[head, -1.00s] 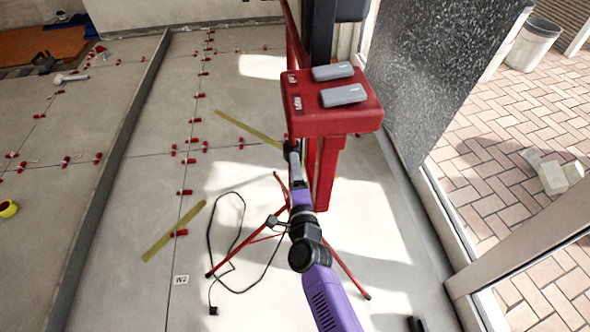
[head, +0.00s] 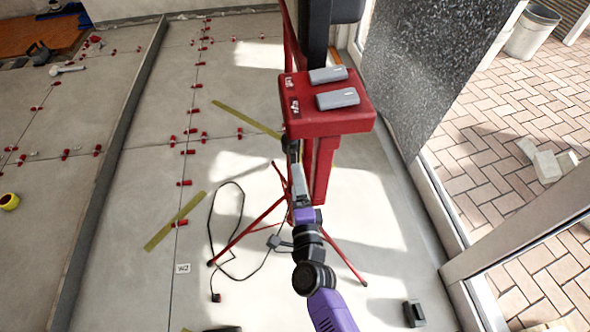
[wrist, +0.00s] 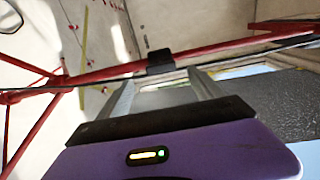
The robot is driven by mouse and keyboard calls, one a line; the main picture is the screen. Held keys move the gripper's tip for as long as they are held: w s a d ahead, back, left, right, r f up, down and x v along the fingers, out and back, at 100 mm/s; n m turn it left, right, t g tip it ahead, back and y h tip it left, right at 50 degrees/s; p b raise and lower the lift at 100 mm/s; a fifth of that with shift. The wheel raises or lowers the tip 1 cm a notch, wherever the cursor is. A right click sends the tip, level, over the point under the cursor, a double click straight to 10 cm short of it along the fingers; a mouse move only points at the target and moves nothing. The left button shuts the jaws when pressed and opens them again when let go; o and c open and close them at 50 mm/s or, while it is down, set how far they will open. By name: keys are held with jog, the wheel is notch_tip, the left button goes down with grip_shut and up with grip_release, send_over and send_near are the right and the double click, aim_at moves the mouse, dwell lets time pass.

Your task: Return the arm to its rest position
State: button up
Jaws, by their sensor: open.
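My purple arm reaches up from the bottom of the head view, with my gripper (head: 291,150) near the front left edge of the red stand's box. In the wrist view my gripper (wrist: 160,88) has its two grey fingers spread apart with nothing held between them. A red tripod leg with a black clip (wrist: 160,62) crosses just beyond the fingertips there. In the head view the arm covers part of the tripod, and I cannot tell whether the gripper touches the stand.
The red box (head: 330,115) carries two grey devices (head: 338,98) on top. Red tripod legs (head: 345,258) spread around my arm. A black cable (head: 240,215) lies on the floor at left. A speckled panel (head: 425,70) stands at right. Tiled floor at left holds several red clips.

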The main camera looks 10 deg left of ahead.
jog(key=shift+s, duration=0.3)
dwell(0.4)
jog(key=s+d+r+n+t+y, duration=0.1)
jog(key=s+d+r+n, duration=0.1)
jog(key=s+r+n, duration=0.35)
jog(key=s+d+r+n+g+h+p, duration=0.1)
jog(key=s+d+r+n+h+p, duration=0.1)
jog(key=s+d+r, duration=0.4)
jog(key=s+d+r+n+g+h+p, duration=0.1)
jog(key=s+d+r+n+p, duration=0.3)
jog(key=s, duration=1.3)
jog(key=s+d+r+n+g+h+p, duration=0.1)
jog(key=s+d+r+n+h+p, duration=0.2)
jog(key=s+d+r, duration=0.7)
jog(key=s+d+p, duration=0.2)
jog(key=d, duration=0.1)
jog(key=shift+s+d+g+p, duration=0.2)
jog(key=shift+d+g+p, duration=0.1)
jog(key=shift+p, duration=0.05)
